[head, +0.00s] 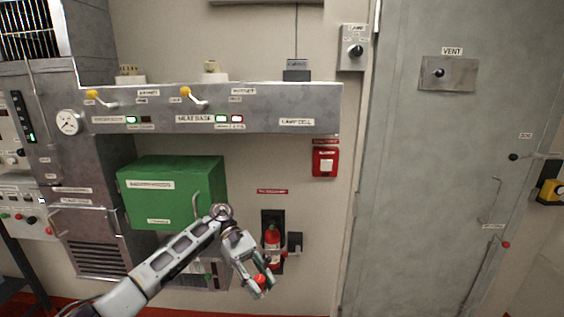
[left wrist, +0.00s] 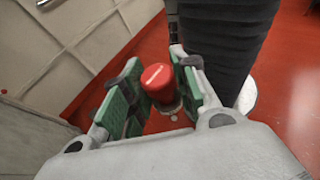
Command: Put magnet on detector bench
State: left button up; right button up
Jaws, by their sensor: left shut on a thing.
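My left gripper (head: 256,284) is at the lower middle of the head view, in front of the wall. It is shut on a small red-topped cylinder, which I take to be the magnet (head: 260,280). In the left wrist view the magnet (left wrist: 158,78) sits between the two green-padded fingers, with a pale mark on its red top and a darker lower part. The gripper holds it clear of the floor. I cannot make out a detector bench in either view. My right gripper is not in view.
A grey shelf panel (head: 262,121) with yellow-knobbed levers runs along the wall. A large grey door (head: 440,170) stands at right. Red floor (left wrist: 285,80) shows open.

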pick_arm(q)
jog(key=shift+s, duration=0.1)
jog(key=shift+s+a, duration=0.15)
jog(key=shift+a, duration=0.2)
jog(key=w+a+f+n+t+h, duration=0.15)
jog(key=a+n+t+h, duration=0.3)
jog(key=a, duration=2.65)
jog(key=w+d+f+n+t+y, duration=0.1)
jog(key=w+d+f+n+t, duration=0.2)
jog(key=d+f+n+t, duration=0.2)
jog(key=w+d+f+n+t+y, duration=0.2)
jog(key=d+n+t, duration=0.6)
jog(key=d, duration=0.5)
jog(key=shift+w+f+n+t, duration=0.35)
jog(key=shift+w+f+t, duration=0.2)
jog(key=shift+f+t, duration=0.65)
jog(key=shift+a+f, duration=0.1)
jog(key=shift+f, duration=0.1)
